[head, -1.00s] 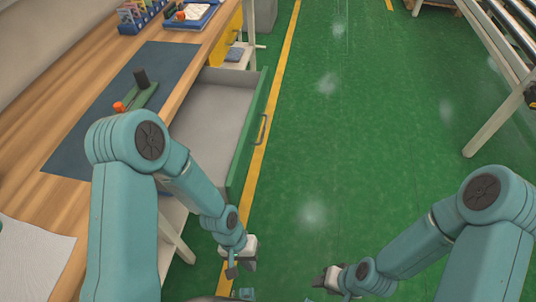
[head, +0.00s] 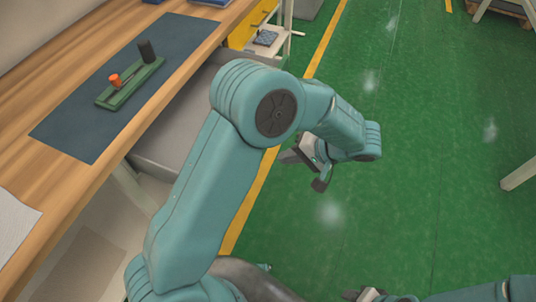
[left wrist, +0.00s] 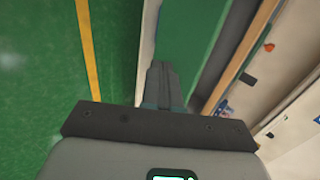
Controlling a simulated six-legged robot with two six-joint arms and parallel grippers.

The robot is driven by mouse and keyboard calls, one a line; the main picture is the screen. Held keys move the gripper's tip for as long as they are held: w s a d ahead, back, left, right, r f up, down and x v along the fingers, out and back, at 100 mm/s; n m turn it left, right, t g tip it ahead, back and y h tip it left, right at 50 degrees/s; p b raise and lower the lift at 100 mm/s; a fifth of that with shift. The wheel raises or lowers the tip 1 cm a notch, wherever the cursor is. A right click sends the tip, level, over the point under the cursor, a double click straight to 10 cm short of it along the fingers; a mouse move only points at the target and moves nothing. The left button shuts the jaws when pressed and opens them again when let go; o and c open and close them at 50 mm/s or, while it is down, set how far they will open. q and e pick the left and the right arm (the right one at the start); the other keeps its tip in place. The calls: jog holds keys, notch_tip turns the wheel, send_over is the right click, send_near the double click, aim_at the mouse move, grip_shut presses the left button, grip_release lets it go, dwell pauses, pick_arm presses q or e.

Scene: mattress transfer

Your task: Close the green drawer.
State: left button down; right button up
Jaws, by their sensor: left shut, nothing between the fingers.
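The green drawer stands open from the workbench. In the head view its grey inside (head: 180,122) shows left of my left arm, and its green front is hidden behind that arm. In the left wrist view a green panel that looks like the drawer front (left wrist: 190,38) lies just beyond my fingers. My left gripper (head: 302,158) is shut and empty, out over the floor on the aisle side of the drawer. Its closed fingers show in the left wrist view (left wrist: 162,85). I cannot tell whether they touch the drawer. My right gripper (head: 362,295) is partly cut off at the bottom edge.
The wooden workbench (head: 70,80) carries a dark mat (head: 75,130) with a green tool fixture (head: 130,85). A yellow drawer (head: 240,38) is farther along. The green floor (head: 420,180) to the right is clear, with a yellow line (head: 325,45) beside the bench.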

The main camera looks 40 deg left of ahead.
pick_arm(q)
jog(key=a+r+p+x, duration=0.1)
jog(key=r+x, duration=0.1)
jog(key=x, duration=1)
jog(key=shift+s+a+f+p, duration=0.3)
jog(key=shift+s+a, duration=0.15)
jog(key=shift+a, duration=0.2)
jog(key=shift+s+a, duration=0.1)
